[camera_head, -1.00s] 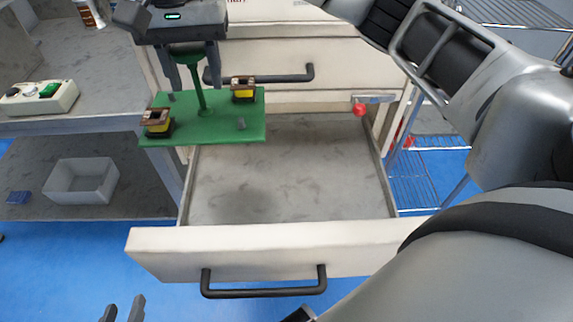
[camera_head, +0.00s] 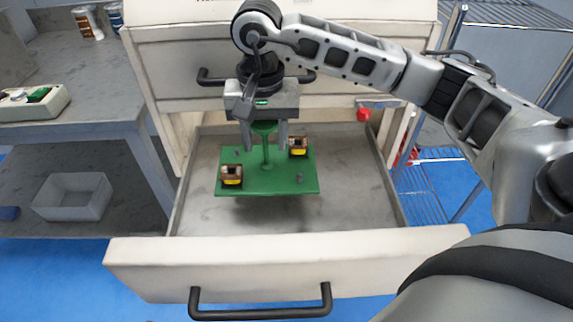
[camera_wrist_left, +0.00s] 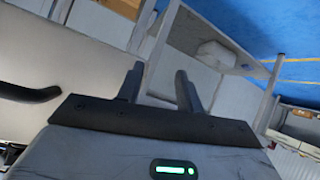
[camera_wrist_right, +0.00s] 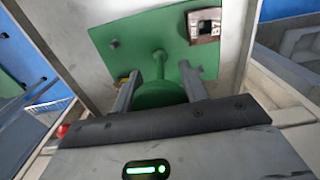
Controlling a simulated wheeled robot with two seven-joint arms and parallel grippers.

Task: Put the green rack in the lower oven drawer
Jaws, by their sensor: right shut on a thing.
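The green rack (camera_head: 262,180) is a flat plate with a central post and knob, carrying two coils with brown tops and yellow windings (camera_head: 231,175). My right gripper (camera_head: 265,140) is shut on the knob of the rack's post and holds it upright over the open lower drawer (camera_head: 350,208). In the right wrist view the fingers (camera_wrist_right: 160,92) flank the green knob, and the rack (camera_wrist_right: 125,40) lies beyond. A shadow lies under the rack; I cannot tell whether it touches the drawer floor. My left gripper (camera_wrist_left: 160,88) has its fingers apart and empty in the left wrist view.
The drawer front has a black handle (camera_head: 260,310). A closed upper drawer with a black handle (camera_head: 215,77) is above. A red knob (camera_head: 363,115) is at the drawer's right. A workbench (camera_head: 90,135) with a white bin (camera_head: 72,190) is left; a wire shelf (camera_head: 425,190) is right.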

